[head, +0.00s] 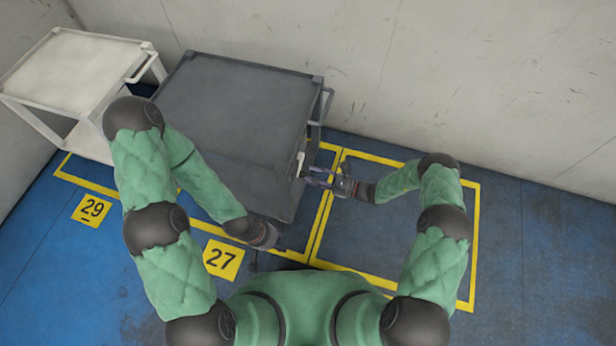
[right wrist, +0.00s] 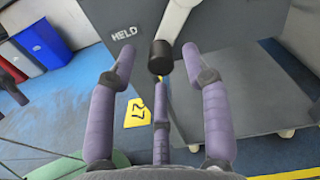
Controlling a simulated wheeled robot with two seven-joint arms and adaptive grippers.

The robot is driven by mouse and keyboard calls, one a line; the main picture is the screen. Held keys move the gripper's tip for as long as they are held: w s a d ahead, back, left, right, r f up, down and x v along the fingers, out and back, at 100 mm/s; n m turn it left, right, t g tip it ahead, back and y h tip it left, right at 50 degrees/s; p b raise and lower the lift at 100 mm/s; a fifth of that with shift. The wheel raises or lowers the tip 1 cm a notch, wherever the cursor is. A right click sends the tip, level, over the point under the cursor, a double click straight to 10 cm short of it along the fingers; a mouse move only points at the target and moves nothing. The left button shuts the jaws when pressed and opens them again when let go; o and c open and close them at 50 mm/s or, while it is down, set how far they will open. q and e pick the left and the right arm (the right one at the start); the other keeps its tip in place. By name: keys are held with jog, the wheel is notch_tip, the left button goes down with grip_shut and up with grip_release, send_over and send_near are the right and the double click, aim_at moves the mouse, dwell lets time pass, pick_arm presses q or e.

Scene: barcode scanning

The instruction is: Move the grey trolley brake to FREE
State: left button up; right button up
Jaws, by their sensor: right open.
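The grey trolley (head: 240,100) stands against the wall in the bay marked 27. Its brake lever, white with a black knob (right wrist: 161,58), shows in the right wrist view, with the knob just right of the word HELD (right wrist: 125,30) on the grey side panel. In the head view the pale lever (head: 300,163) is on the trolley's right side. My right gripper (head: 322,179) is beside that side; its purple fingers (right wrist: 159,72) are open, spread around the knob without visibly closing on it. My left gripper (head: 262,243) is low by the trolley's front, its fingers unclear.
A white trolley (head: 75,72) stands at the left. Yellow plates 29 (head: 91,209) and 27 (head: 222,259) lie on the blue floor. The bay right of the grey trolley is empty. Blue and red bins (right wrist: 42,46) show in the right wrist view.

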jog(key=shift+x, duration=1.1)
grip_shut()
